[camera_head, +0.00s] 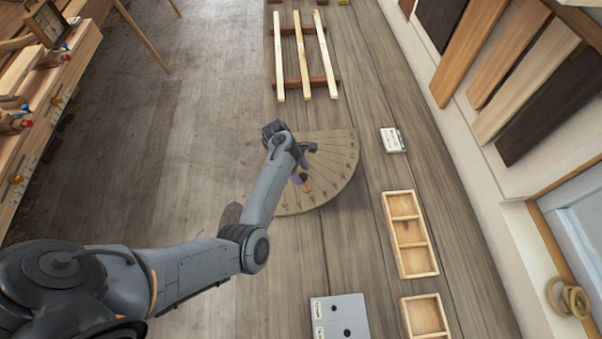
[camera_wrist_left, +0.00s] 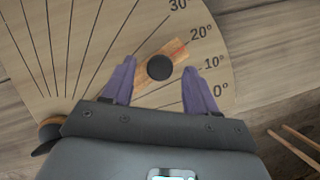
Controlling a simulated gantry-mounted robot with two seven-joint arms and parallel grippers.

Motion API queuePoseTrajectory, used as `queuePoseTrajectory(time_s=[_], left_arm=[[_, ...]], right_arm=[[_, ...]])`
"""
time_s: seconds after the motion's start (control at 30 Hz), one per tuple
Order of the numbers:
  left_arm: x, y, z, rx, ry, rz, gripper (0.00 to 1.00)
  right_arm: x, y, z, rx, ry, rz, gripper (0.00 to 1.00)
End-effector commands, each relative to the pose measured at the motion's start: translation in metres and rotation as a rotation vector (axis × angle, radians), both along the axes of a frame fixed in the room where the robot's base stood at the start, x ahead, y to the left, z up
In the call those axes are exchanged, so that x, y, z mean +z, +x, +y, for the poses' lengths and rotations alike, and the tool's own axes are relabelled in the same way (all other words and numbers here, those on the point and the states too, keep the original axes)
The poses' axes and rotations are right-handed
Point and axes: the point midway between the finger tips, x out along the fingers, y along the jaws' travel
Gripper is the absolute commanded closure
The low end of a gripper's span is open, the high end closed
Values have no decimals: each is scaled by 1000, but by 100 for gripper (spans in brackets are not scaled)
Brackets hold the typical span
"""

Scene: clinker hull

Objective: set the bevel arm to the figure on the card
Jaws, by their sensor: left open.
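The protractor board (camera_head: 338,158) lies on the plank bench, fan-shaped with dark lines and degree figures. The bevel arm (camera_head: 306,185) is an orange-brown wooden strip. In the left wrist view the bevel arm (camera_wrist_left: 177,48) carries a round black knob (camera_wrist_left: 160,67), and its tip points near the 20° mark, above the 10° mark. My left gripper (camera_head: 299,171) is over the board. In the left wrist view its purple fingers (camera_wrist_left: 160,80) are open, one on each side of the knob, with visible gaps. The white card (camera_head: 393,140) lies right of the board; its figure is unreadable. My right gripper is not in view.
A wooden tray with compartments (camera_head: 389,213) and another tray (camera_head: 405,319) stand along the bench's right side. A grey plate (camera_head: 359,311) with dark round spots lies at the near edge. A slatted wooden frame (camera_head: 302,81) lies beyond the board.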

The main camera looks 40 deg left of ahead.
Motion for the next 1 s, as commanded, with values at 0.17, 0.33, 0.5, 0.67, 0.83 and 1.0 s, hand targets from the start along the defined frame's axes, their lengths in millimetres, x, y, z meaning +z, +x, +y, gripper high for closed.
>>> queuePoseTrajectory(time_s=[0.17,0.33,0.5,0.67,0.83,1.0], left_arm=[[-8,2,-3,-1,0,-1,42],[-9,2,-4,-1,0,-1,42],[-9,1,-4,-1,0,-1,50],[-9,1,-4,-1,0,0,74],[-9,1,-4,-1,0,0,100],[-9,1,-3,0,0,0,100]], right_arm=[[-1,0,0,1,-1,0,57],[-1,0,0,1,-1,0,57],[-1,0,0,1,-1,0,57],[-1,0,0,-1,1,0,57],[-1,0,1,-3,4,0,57],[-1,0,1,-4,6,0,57]])
